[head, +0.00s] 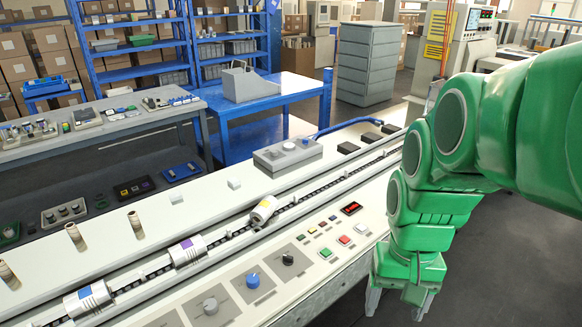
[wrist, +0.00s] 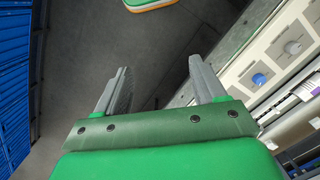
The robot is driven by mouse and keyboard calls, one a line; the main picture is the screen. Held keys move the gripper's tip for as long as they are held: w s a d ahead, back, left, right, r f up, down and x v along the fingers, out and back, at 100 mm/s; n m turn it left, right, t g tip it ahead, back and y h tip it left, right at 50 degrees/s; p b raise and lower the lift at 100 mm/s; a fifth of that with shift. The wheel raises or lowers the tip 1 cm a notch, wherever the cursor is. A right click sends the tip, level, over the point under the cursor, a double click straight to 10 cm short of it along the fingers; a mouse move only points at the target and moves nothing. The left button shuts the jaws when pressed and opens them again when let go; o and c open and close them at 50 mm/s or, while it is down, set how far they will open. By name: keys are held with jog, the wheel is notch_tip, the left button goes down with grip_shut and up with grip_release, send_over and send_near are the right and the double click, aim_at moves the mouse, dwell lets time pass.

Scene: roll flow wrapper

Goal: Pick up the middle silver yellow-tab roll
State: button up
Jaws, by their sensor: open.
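The silver roll with a yellow tab (head: 264,210) lies on the conveyor channel of the wrapper (head: 330,180), the farthest of three silver rolls in the head view. A purple-tab roll (head: 187,250) lies in the middle of the row, and a blue-tab roll (head: 88,298) is nearest, at lower left. My gripper (head: 398,300) points down at the right, beyond the panel's front edge and well apart from the rolls. In the wrist view my gripper (wrist: 158,85) is open and empty over dark floor. I cannot make out the yellow-tab roll there.
A control panel with a blue knob (head: 253,280) and several coloured buttons lies between my gripper and the rolls. Brown cores (head: 74,232) stand on the far side. A grey control box (head: 287,153) sits behind the channel. A blue table (head: 275,95) stands beyond.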

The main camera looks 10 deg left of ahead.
jog(key=w+a+m+t, duration=0.1)
jog(key=w+a, duration=0.2)
jog(key=w, duration=0.7)
jog(key=w+a, duration=0.3)
jog(key=w, duration=0.6)
jog(key=m+t+y, duration=0.1)
jog(key=m+y, duration=0.2)
send_over(266, 205)
jog(key=d, duration=0.2)
notch_tip(266, 205, down, 18)
jog(key=shift+s+a+f, duration=0.1)
jog(key=shift+a+f, duration=0.05)
jog(key=shift+x, duration=3.9)
jog(key=c, duration=0.9)
